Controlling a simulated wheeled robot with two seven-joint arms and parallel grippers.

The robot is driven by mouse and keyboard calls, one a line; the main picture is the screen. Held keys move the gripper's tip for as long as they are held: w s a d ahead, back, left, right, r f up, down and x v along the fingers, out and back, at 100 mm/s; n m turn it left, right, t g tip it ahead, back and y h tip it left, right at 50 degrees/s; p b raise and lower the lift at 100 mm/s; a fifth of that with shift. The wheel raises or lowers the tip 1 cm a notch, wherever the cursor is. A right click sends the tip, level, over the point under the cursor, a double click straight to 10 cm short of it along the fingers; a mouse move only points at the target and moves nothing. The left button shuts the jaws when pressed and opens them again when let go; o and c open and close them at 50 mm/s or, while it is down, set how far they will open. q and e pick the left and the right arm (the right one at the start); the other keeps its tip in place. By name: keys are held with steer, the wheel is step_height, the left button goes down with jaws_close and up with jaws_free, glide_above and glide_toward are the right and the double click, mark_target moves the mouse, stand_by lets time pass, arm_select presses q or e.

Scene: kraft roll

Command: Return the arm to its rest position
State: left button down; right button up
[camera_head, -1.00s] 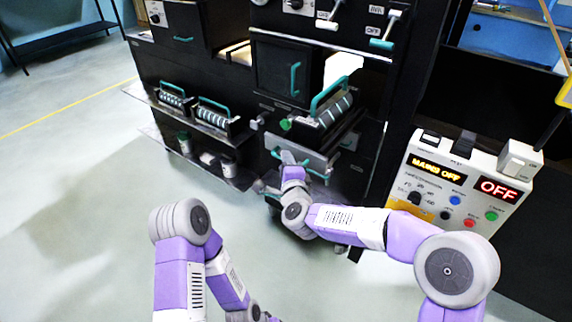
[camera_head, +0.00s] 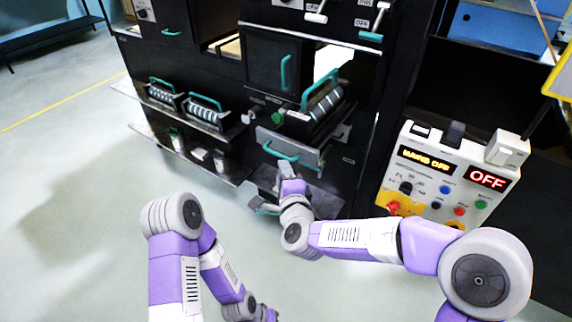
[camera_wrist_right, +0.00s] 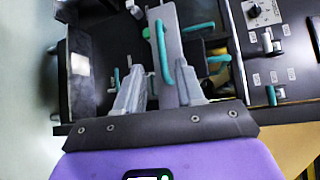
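My right arm reaches from the lower right of the head view, its purple and white links bent. Its right gripper (camera_head: 262,192) is just below and in front of a grey drawer (camera_head: 305,152) with a teal handle (camera_head: 281,153). In the right wrist view the gripper (camera_wrist_right: 159,72) shows two grey fingers spread apart, with nothing held between them. The drawer's teal handle (camera_wrist_right: 164,52) lies beyond the fingers there. My left arm hangs folded at the lower left of the head view; its gripper is out of view.
A black machine (camera_head: 215,90) fills the middle, with teal-handled rollers (camera_head: 205,112) on a ledge. A control box (camera_head: 450,180) reading "MAINS OFF" and "OFF" stands right of it. A roller unit (camera_head: 322,102) sits above the drawer. Clear floor (camera_head: 80,180) lies left.

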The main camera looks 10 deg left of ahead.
steer(key=shift+f, duration=0.1)
steer(key=s+d+f+n+g+h+p, duration=0.1)
steer(key=s+d+f+n+g, duration=0.2)
steer(key=f, duration=0.5)
steer(key=s+d+f+n+g+p, duration=0.1)
steer(key=d+f+n+g, duration=0.1)
steer(key=d+f, duration=0.45)
steer(key=s+d+f+n+g+h+p, duration=0.1)
steer(key=s+d+f+n+g, duration=0.15)
steer(key=f, duration=0.75)
steer(key=s+d+f+n+g+p, duration=0.1)
steer(key=s+d+f+n+g, duration=0.1)
steer(key=s, duration=0.7)
steer(key=s+d+f+n+g+p, duration=0.1)
steer(key=s+d+f+n+g, duration=0.2)
steer(key=s+f, duration=0.6)
steer(key=s+d+g, duration=0.1)
steer(key=d+g, duration=0.1)
steer(key=d, duration=0.1)
